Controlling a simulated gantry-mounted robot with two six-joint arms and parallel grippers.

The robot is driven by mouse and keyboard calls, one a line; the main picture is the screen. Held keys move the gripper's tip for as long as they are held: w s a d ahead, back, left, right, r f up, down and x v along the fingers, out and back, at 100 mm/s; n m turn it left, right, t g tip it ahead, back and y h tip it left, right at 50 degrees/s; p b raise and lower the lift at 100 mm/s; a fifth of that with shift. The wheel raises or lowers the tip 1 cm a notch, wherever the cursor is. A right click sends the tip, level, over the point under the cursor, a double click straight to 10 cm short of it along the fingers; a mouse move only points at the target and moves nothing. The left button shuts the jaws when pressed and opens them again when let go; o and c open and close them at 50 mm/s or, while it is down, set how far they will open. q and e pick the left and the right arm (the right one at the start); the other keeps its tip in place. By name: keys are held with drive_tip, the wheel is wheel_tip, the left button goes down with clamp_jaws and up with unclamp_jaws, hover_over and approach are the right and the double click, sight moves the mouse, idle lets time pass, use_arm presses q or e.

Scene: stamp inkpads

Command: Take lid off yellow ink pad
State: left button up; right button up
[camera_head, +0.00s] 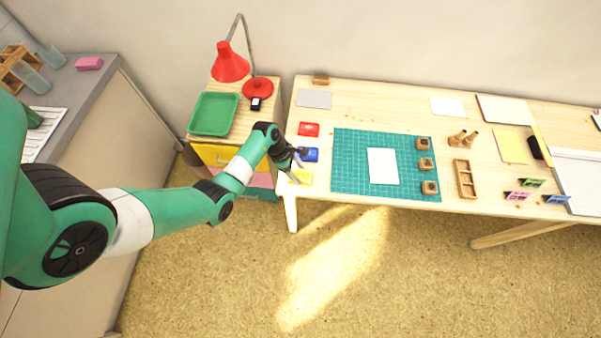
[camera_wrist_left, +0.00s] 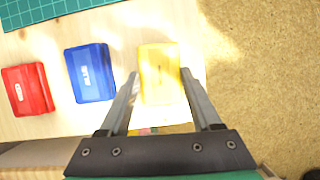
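The yellow ink pad (camera_head: 301,176) lies near the front left corner of the table, partly behind my left gripper in the head view. In the left wrist view the yellow ink pad (camera_wrist_left: 160,75) lies ahead, between the lines of the two fingers. My left gripper (camera_wrist_left: 165,82) is open, with a finger on each side of the pad's near part. I cannot tell whether the fingers touch it. Its tips also show by the pad in the head view (camera_head: 296,169). My right gripper does not show.
A blue ink pad (camera_wrist_left: 91,73) and a red ink pad (camera_wrist_left: 27,90) lie in a row beside the yellow one. A green cutting mat (camera_head: 345,165) with white paper and several stamps lies to the right. A red lamp (camera_head: 230,64) stands at the back left.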

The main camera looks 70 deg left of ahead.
use_arm(q)
drive_tip(key=c, duration=0.6)
drive_tip(key=shift+c, duration=0.2)
drive_tip(key=shift+r, duration=0.15)
